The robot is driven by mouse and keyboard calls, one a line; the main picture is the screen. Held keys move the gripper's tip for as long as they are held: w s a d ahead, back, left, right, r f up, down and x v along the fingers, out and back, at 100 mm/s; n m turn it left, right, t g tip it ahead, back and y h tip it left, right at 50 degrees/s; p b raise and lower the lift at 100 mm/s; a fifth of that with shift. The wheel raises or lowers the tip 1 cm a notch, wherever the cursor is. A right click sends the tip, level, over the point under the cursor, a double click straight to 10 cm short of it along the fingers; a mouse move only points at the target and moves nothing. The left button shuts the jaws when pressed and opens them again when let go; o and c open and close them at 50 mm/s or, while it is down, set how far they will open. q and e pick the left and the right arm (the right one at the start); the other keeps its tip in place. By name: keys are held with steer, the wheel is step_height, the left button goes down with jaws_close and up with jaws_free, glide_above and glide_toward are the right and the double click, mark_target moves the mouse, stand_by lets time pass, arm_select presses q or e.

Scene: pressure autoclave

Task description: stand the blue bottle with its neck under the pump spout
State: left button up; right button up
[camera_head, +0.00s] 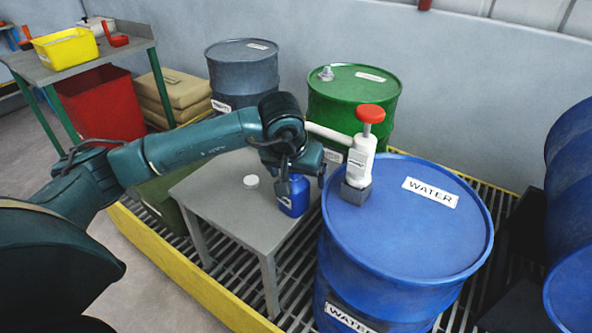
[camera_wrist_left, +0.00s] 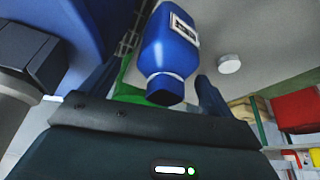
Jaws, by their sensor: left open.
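The blue bottle (camera_head: 294,197) stands upright on the grey table near its right edge; its label shows, and my gripper hides its neck from the head. My left gripper (camera_head: 302,186) is open and comes down over it. In the left wrist view the bottle (camera_wrist_left: 170,45) lies between the two spread fingers (camera_wrist_left: 152,90), with gaps on both sides. The white pump (camera_head: 360,157) with a red knob stands on the blue water drum (camera_head: 405,235). Its spout (camera_head: 328,134) reaches left, with the end behind my wrist. I cannot tell whether the neck is under it.
A white cap (camera_head: 251,182) lies on the grey table (camera_head: 225,200), left of the bottle. A green drum (camera_head: 355,95) and a grey drum (camera_head: 243,70) stand behind. The yellow-edged grating lies below. The table's left part is clear.

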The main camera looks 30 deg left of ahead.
arm_select(q)
steer(key=shift+c, duration=0.5)
steer(key=c, duration=1)
steer(key=shift+c, duration=0.2)
arm_select(e)
steer(key=shift+w+r, duration=0.15)
steer(key=shift+w, duration=0.05)
arm_select(q)
steer(key=shift+w, duration=0.15)
steer(key=shift+c, duration=0.2)
arm_select(e)
steer(key=shift+w, duration=0.1)
